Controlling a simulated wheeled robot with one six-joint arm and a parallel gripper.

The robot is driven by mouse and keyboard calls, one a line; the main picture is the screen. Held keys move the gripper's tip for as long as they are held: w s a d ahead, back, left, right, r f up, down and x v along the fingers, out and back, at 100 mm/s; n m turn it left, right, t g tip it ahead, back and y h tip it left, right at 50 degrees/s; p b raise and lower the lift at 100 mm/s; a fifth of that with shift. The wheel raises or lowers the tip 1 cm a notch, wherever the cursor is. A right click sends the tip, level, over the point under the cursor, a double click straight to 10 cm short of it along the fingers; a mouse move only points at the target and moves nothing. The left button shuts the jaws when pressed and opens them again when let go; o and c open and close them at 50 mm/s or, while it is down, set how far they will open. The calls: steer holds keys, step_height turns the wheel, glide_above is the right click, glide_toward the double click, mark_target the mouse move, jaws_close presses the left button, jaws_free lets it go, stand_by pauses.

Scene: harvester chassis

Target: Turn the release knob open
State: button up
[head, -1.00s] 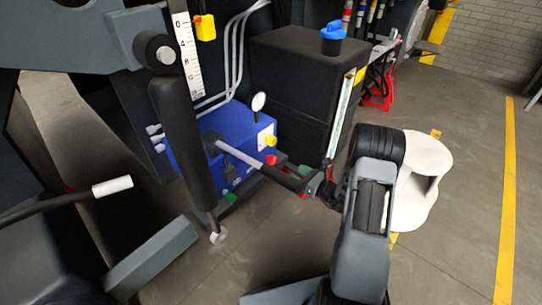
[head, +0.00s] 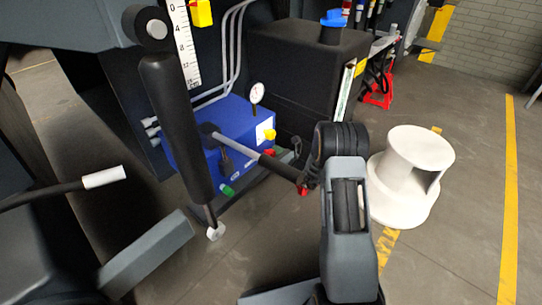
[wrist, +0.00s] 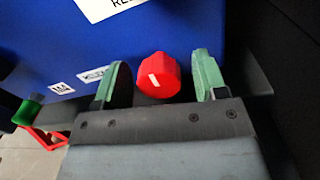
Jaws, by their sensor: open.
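The red release knob (wrist: 157,76) shows in the wrist view on the lower part of the blue box (wrist: 150,35), with a slightly tilted white mark on its face. My gripper (wrist: 160,82) is open, with one green finger pad on each side of the knob and a visible gap at both sides. In the head view a small part of the red knob (head: 268,153) shows on the end of the blue box (head: 190,135), below a yellow knob (head: 270,135). My gripper (head: 290,155) is beside it, partly hidden behind the lever and my wrist.
A grey lever with a black grip (head: 278,168) sticks out from the blue box close to my wrist. A black tank with a blue cap (head: 333,18) stands behind. A black cylinder (head: 175,125) is at left, a white step stool (head: 390,185) at right. Floor at right is mostly clear.

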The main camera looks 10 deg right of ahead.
steer(key=c, duration=0.9)
